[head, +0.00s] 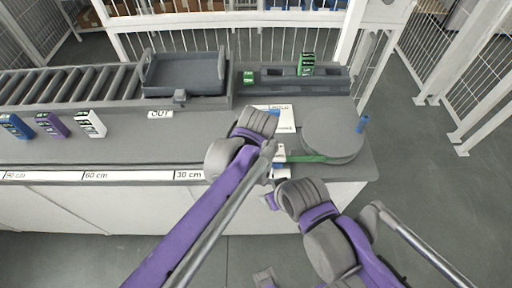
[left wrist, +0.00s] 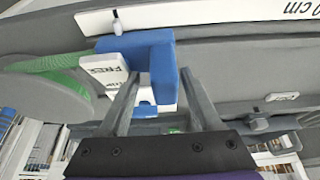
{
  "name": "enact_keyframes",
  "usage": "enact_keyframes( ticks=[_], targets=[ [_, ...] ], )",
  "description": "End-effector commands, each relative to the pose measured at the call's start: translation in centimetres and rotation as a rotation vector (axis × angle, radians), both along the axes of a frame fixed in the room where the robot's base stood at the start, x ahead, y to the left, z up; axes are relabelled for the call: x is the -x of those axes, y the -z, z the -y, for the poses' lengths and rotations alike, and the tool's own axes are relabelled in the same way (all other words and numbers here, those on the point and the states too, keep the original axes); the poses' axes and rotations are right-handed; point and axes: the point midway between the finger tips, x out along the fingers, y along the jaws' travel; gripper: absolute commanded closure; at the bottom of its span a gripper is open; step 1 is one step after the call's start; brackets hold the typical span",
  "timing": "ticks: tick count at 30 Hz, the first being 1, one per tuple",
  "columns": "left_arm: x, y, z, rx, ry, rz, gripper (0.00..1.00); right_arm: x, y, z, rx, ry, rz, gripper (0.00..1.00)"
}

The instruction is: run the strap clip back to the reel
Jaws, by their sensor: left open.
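The reel is a grey disc (head: 333,132) at the right end of the counter. It also shows at the left of the left wrist view (left wrist: 35,105). A green strap (head: 305,158) runs left from it to the blue clip (left wrist: 155,55), which has a white face with lettering like "FREE". In the head view the clip is mostly hidden by my left gripper (head: 272,155). In the left wrist view my left gripper (left wrist: 163,100) is open, with the clip at and between its fingertips; contact is unclear. My right gripper (head: 270,200) is at the counter's front edge, its fingers unclear.
A white card marked like "HOLD" (head: 284,122) lies behind my left gripper. A blue peg (head: 362,123) stands right of the reel. A dark tray (head: 185,75), a roller conveyor (head: 70,85) and a rack with green boxes (head: 306,64) line the back. Small boxes (head: 91,123) stand left.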

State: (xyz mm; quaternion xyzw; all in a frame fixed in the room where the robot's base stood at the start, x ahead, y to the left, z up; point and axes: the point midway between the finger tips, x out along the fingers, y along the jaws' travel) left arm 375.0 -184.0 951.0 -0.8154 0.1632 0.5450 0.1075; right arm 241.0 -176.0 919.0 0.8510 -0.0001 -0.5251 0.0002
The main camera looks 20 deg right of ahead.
Motion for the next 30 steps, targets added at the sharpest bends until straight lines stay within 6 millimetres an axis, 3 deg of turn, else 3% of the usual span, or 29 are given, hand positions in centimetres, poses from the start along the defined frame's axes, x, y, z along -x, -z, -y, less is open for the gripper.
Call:
enact_keyframes(
  ticks=[8, 21, 30],
  targets=[
    [0.1, -0.5, -0.1, -0.001, 0.0, 0.0, 0.35, 0.0, 0.0, 0.0, 0.0, 0.0, 0.0, 0.35],
    [3.0, -7.8, -1.3, -0.001, 0.002, 0.0, 0.35, -0.2, -0.6, 0.0, 0.0, 0.0, 0.004, 0.35],
    [3.8, -10.0, -1.6, 0.0, 0.0, 0.0, 0.35, -0.2, -0.8, 0.0, 0.0, 0.0, 0.004, 0.35]
  ],
)
